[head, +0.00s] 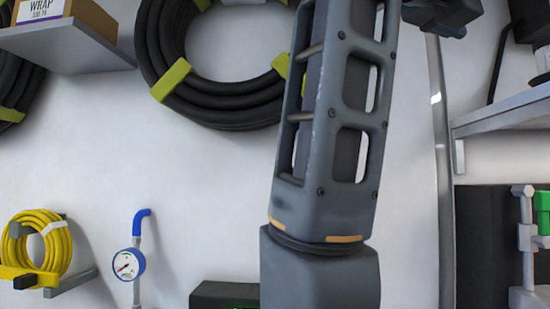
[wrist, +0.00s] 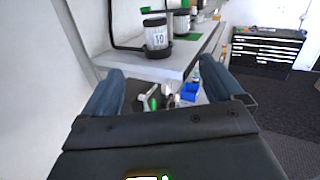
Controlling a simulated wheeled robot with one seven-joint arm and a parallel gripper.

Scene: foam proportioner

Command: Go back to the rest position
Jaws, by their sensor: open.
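My gripper (wrist: 163,74) shows in the wrist view with its two blue-grey fingers spread wide apart. Nothing is held between them. Beyond the fingers, below the shelf, are a small blue bin (wrist: 190,92) and some small grey, white and green items that are too small to tell. In the head view my grey arm rises through the middle and hides part of the wall. I cannot make out my gripper's fingers in that view.
A grey shelf (wrist: 150,64) holds a jar (wrist: 156,36) close beyond my fingers. A black tool chest (wrist: 265,52) stands farther right. In the head view, a black hose coil (head: 160,65), a yellow hose coil (head: 40,245) and a pressure gauge (head: 128,265) are on the wall.

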